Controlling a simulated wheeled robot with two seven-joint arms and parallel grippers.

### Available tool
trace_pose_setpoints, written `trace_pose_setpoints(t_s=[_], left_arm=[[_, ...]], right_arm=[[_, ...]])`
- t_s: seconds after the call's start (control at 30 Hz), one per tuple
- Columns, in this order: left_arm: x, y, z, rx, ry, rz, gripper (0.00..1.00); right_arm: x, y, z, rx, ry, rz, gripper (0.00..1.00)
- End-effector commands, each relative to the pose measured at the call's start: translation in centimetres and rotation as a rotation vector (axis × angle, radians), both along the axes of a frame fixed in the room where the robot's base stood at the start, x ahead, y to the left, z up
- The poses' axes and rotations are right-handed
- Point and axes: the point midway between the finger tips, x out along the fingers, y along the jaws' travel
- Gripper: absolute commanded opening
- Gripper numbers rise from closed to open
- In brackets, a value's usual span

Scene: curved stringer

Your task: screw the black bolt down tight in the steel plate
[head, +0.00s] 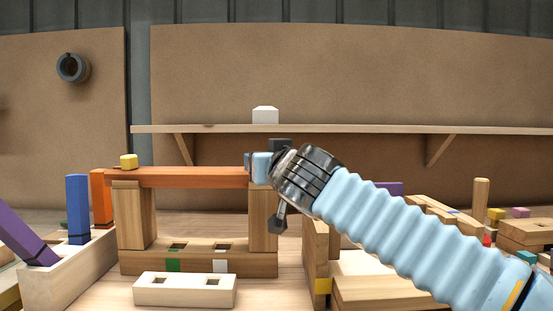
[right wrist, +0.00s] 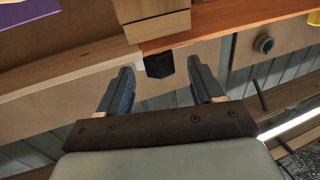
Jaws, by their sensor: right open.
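My right gripper (head: 255,163) reaches in from the right in the head view, at the right end of the orange beam (head: 180,177). Its blue fingers are apart in the right wrist view (right wrist: 161,68). A small black block-like piece (right wrist: 159,65) shows between the fingertips, with a gap on either side, against the orange beam's end (right wrist: 215,26) and a wooden post (right wrist: 157,25). I cannot tell whether it is the black bolt. I cannot make out a steel plate in either view. My left gripper is not in view.
Wooden posts (head: 133,215) hold the orange beam above a slotted wooden base (head: 200,262). A pale slotted block (head: 184,290) lies in front. A pale tray (head: 62,270) with blue and purple sticks stands left. More wooden blocks (head: 375,293) stand right. A shelf (head: 350,129) runs behind.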

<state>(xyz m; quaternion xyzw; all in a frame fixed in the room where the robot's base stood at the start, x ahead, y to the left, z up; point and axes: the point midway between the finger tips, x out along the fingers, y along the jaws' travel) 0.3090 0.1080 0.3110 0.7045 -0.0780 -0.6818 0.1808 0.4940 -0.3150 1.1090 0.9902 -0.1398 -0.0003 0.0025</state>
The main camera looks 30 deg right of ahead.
Motion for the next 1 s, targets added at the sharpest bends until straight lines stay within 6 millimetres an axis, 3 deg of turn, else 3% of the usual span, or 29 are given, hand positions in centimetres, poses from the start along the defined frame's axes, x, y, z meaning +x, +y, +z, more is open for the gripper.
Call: trace_pose_setpoints(t_s=[0.1,0.3,0.7,1.0], left_arm=[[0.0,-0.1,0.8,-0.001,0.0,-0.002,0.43],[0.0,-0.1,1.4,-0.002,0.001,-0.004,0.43],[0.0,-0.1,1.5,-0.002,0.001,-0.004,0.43],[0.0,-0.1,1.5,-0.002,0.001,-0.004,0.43]], right_arm=[[2.4,-0.7,0.2,0.0,0.002,0.0,0.66],[4.7,-1.4,0.1,0.0,0.001,-0.001,0.66],[5.4,-1.6,0.0,0.0,0.0,0.0,0.64],[5.4,-1.6,0.0,0.0,0.0,0.0,0.18]])
